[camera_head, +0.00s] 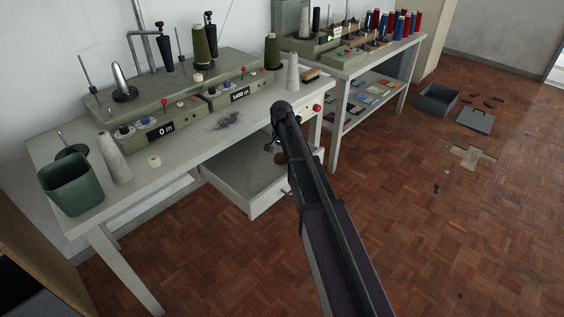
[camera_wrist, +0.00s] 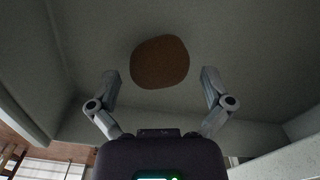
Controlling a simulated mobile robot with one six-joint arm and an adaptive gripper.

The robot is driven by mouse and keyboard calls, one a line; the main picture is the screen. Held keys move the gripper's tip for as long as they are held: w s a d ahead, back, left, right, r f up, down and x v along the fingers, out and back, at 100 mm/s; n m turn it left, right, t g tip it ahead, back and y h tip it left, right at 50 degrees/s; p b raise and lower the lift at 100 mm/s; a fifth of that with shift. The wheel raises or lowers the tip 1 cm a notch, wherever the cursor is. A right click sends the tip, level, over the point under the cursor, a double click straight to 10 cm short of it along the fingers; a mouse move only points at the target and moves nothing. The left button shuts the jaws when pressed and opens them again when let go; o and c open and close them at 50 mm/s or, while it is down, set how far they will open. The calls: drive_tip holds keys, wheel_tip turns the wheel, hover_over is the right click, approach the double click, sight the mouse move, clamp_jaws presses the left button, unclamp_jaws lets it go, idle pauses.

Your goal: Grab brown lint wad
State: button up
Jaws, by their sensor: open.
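The brown lint wad (camera_wrist: 160,62) is a flat-looking, rounded brown lump on the grey floor of the open drawer (camera_head: 225,187). In the head view a small part of the wad (camera_head: 280,158) shows just below my gripper (camera_head: 274,147). The drawer hangs out under the light worktable. In the wrist view my gripper (camera_wrist: 159,76) is open and empty, one finger on each side, with the wad ahead and between the finger lines. The fingers do not appear to touch it. My arm hides the right part of the drawer.
Above the drawer is the worktable (camera_head: 190,150), bearing winding machines, a white cone (camera_head: 114,160), a green bin (camera_head: 70,184) and a dark smudge. The drawer's walls rise around my gripper. A second table (camera_head: 345,68) stands behind right.

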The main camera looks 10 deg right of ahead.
drive_tip(key=shift+f, duration=0.2)
idle(0.5)
drive_tip(key=c, duration=0.8)
